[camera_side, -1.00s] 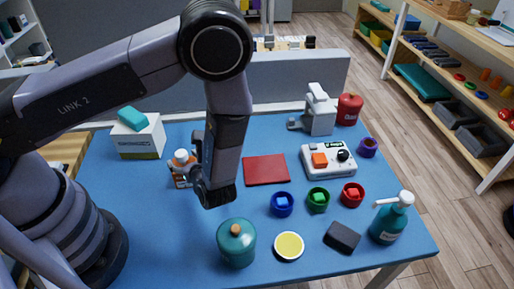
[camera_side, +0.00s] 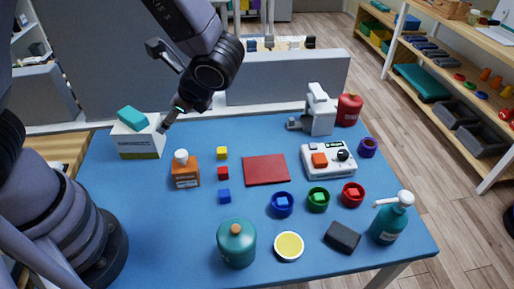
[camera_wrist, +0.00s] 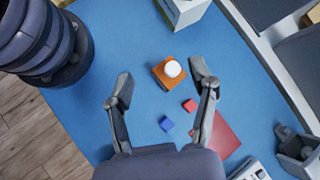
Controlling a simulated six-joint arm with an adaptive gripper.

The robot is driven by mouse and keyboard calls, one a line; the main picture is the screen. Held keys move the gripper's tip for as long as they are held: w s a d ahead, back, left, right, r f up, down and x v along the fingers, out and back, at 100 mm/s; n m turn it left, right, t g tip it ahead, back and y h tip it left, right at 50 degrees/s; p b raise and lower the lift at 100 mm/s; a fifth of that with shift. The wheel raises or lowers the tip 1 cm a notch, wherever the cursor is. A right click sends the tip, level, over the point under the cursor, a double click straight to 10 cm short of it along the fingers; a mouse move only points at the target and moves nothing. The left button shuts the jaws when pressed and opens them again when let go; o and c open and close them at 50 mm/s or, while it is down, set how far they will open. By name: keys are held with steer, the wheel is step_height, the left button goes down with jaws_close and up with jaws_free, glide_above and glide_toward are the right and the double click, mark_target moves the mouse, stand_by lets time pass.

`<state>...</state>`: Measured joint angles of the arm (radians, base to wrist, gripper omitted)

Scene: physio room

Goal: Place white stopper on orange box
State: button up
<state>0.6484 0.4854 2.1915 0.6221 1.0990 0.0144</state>
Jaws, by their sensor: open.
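The orange box (camera_side: 186,177) stands on the blue table, left of the red mat. The white stopper (camera_side: 181,156) sits upright on top of it. In the wrist view the stopper (camera_wrist: 172,69) covers part of the top of the orange box (camera_wrist: 161,80), a little off its middle. My gripper (camera_side: 157,88) is raised above the table, up and to the left of the box in the side view. In the wrist view its two fingers (camera_wrist: 162,82) are spread wide with nothing held, and the box and stopper show between them, apart from the fingers.
A white carton (camera_side: 140,142) with a teal block on top stands at the back left, near one finger in the side view. Small yellow, red and blue cubes (camera_side: 224,196) lie right of the orange box. A teal jar (camera_side: 236,245) stands at the front.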

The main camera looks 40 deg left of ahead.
steer(key=s+a+r+n+t+h, duration=0.3)
steer(key=s+r+n, duration=0.3)
steer(key=r, duration=0.2)
steer(key=s+a+r+n+t+h, duration=0.3)
steer(key=s+a+r+n+h, duration=0.1)
steer(key=r+n, duration=0.3)
steer(key=shift+s+a+r+h, duration=0.4)
steer(key=shift+s+r+h, duration=0.45)
steer(key=shift+r, duration=0.1)
